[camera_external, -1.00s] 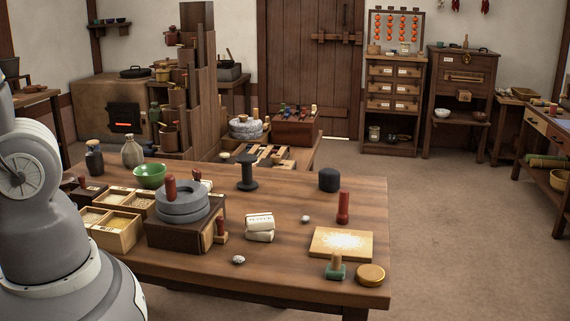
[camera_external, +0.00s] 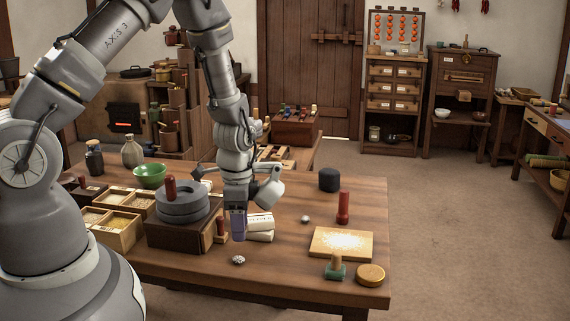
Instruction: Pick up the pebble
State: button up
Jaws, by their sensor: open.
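A small speckled, pale pebble-like thing (camera_external: 238,260) lies on the wooden table near its front edge. A second small whitish roundish thing (camera_external: 305,219) lies farther back and to the right; I cannot tell for sure which of the two is the pebble. My gripper (camera_external: 238,238) points down over the table, just above the speckled one in the picture and apart from it. It is open, and nothing shows between its fingers.
White labelled packets (camera_external: 260,228) stand close right of my gripper. A dark box with a grey quern (camera_external: 182,204) and a small red-handled tool (camera_external: 221,228) are close left.

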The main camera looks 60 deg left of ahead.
aim_at(240, 257)
notch_tip(240, 257, down, 8)
jog(key=b, duration=0.3)
jog(key=shift+s, duration=0.15)
jog(key=shift+r, duration=0.1)
grip_shut()
jog(key=shift+s+r+p, duration=0.25)
jog(key=shift+r+p, duration=0.2)
jog(key=shift+r, duration=0.5)
jog(key=shift+s+r+p, duration=0.2)
jog(key=shift+r+p, duration=0.25)
jog(key=shift+r, duration=0.5)
jog(key=s+d+r+p, duration=0.1)
jog(key=s+d+p, duration=0.2)
jog(key=s, duration=1.1)
jog(key=p, duration=0.3)
jog(key=shift+s, duration=0.4)
